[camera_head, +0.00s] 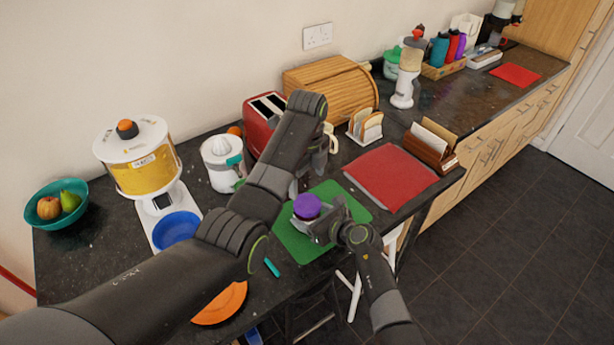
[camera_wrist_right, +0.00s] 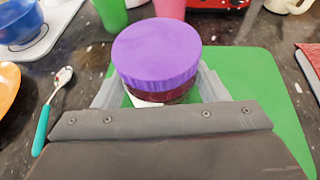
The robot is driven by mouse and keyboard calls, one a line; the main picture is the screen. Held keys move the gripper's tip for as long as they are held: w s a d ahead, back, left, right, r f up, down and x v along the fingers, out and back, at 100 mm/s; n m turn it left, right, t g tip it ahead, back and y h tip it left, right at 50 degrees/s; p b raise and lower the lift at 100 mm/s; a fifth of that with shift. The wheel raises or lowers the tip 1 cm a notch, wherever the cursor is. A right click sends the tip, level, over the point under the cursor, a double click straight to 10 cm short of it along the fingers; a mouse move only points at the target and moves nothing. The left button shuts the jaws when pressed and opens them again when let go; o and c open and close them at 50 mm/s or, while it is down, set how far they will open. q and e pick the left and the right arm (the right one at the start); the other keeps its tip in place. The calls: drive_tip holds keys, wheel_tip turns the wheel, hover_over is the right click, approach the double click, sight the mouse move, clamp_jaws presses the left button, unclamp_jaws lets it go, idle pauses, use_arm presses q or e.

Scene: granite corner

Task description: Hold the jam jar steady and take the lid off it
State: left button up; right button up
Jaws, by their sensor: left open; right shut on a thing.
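The jam jar (camera_wrist_right: 176,97) has dark red contents and a pale label, mostly hidden under its wide purple lid (camera_wrist_right: 155,52). In the head view the purple lid (camera_head: 307,206) sits on top, above the green mat (camera_head: 295,243). My right gripper (camera_head: 318,228) is shut on the jar, a finger on either side below the lid. The jar looks upright; I cannot tell whether it touches the mat. My left gripper (camera_head: 319,158) is open, behind and above the jar, largely hidden by its own arm, and apart from the lid.
A teal-handled spoon (camera_wrist_right: 42,125) lies left of the mat. Green (camera_wrist_right: 110,14) and pink (camera_wrist_right: 170,8) cups stand close behind the jar. A red toaster (camera_head: 262,120), toast rack (camera_head: 366,127) and red mat (camera_head: 390,177) are farther back. An orange plate (camera_head: 220,303) lies at the front.

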sight(307, 203)
use_arm(q)
drive_tip(key=m, duration=0.7)
drive_tip(key=shift+m, duration=0.3)
drive_tip(key=shift+f, duration=4)
drive_tip(key=shift+c, duration=0.2)
